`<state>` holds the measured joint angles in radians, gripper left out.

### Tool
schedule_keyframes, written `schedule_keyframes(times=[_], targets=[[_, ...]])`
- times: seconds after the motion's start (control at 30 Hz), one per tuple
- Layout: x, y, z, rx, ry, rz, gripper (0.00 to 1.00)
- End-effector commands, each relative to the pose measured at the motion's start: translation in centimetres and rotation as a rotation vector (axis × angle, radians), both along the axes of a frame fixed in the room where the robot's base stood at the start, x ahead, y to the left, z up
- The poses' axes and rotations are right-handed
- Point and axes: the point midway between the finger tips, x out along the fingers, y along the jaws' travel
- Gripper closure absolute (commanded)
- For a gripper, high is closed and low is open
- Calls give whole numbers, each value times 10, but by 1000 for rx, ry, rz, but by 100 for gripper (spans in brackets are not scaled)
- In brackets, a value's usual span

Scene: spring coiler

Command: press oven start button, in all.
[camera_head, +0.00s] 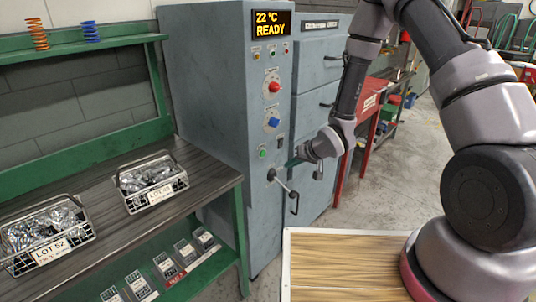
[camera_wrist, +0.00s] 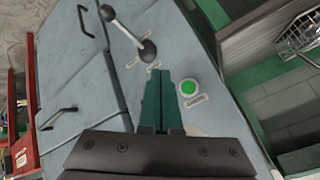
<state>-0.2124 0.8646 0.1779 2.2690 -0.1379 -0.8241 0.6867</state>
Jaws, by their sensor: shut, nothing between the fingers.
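The oven (camera_head: 215,90) is a tall grey-blue cabinet with a display (camera_head: 271,24) reading "22 °C READY". A round green button (camera_head: 262,153) sits low on its control panel, and it also shows in the wrist view (camera_wrist: 188,87) with a small label beside it. My gripper (camera_head: 291,163) is in front of the panel, to the right of the green button in the head view. In the wrist view its closed green fingers (camera_wrist: 161,76) point between the lever and the button, with the button just right of them. Nothing is held. I cannot tell whether the fingertips touch the panel.
A lever with a dark knob (camera_wrist: 147,50) juts from the panel near the fingers; it also shows in the head view (camera_head: 282,183). A red knob (camera_head: 274,87) and blue knob (camera_head: 273,122) are higher up. A green bench (camera_head: 215,184) with wire baskets stands at left.

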Motion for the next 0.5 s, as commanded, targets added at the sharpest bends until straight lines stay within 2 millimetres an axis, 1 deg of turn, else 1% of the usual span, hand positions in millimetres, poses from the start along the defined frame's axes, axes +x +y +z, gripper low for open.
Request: schedule_keyframes(times=[0.27,0.37,0.5], targets=[[2,2,0,-1,-1,0,100],[6,8,0,-2,0,1,100],[17,22,0,-2,-1,3,100]])
